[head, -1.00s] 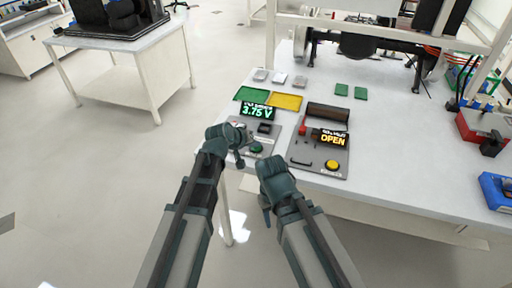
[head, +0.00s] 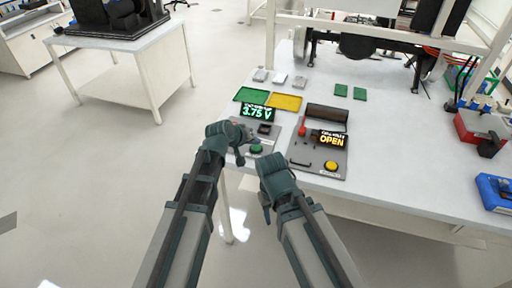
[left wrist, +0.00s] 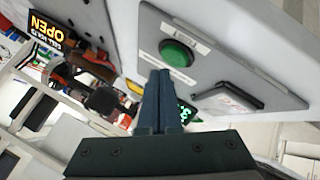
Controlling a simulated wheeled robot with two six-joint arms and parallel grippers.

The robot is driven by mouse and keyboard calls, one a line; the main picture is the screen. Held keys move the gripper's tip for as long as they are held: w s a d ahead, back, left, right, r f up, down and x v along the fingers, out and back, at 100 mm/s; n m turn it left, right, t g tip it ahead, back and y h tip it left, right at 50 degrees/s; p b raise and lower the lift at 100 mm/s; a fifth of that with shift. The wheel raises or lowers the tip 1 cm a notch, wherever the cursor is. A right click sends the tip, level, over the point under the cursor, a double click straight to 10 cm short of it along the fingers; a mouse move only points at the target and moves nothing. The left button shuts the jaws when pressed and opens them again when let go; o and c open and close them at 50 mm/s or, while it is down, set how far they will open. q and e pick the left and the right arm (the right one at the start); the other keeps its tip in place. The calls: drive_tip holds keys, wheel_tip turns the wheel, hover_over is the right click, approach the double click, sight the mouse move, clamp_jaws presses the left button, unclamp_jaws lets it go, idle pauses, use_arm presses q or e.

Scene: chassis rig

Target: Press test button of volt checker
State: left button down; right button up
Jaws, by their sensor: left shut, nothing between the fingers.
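The volt checker (head: 272,133) is a grey panel near the table's front edge, with a display (head: 257,113) reading 3.75 V. Its round green button (head: 256,149) is on the near part of the panel, and a small dark part sits above it. In the left wrist view the green button (left wrist: 178,53) is just beyond the fingertips, with a visible gap in the picture; contact is not evident. My left gripper (head: 240,159) is shut and empty, at the panel's near left side. My right gripper (head: 266,212) hangs before the table edge; its fingers are mostly hidden.
A second grey panel (head: 304,163) with an OPEN display, red lever and yellow button (head: 331,166) stands to the right. Green (head: 251,94) and yellow (head: 285,102) trays lie behind the checker. The table's right middle (head: 410,150) is clear.

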sight(255, 150)
use_arm(q)
drive_tip(key=shift+r+p, duration=2.4)
drive_tip(key=shift+r, duration=0.1)
drive_tip(key=shift+f, duration=0.1)
drive_tip(key=s+a+f+m+g+y, duration=0.2)
drive_tip(key=s, duration=0.6)
drive_tip(key=s+a+f+m+g+y, duration=0.1)
drive_tip(key=s+f+g+y, duration=0.1)
drive_tip(key=s, duration=0.7)
drive_tip(key=s+a+f+m+g+y, duration=0.2)
drive_tip(key=s+g, duration=0.1)
drive_tip(key=s, duration=0.5)
drive_tip(key=shift+s+a+f+m+g+y, duration=0.25)
drive_tip(key=shift+s+a+m+g+y, duration=0.05)
drive_tip(key=shift+s+g+y, duration=0.1)
drive_tip(key=shift+d, duration=0.15)
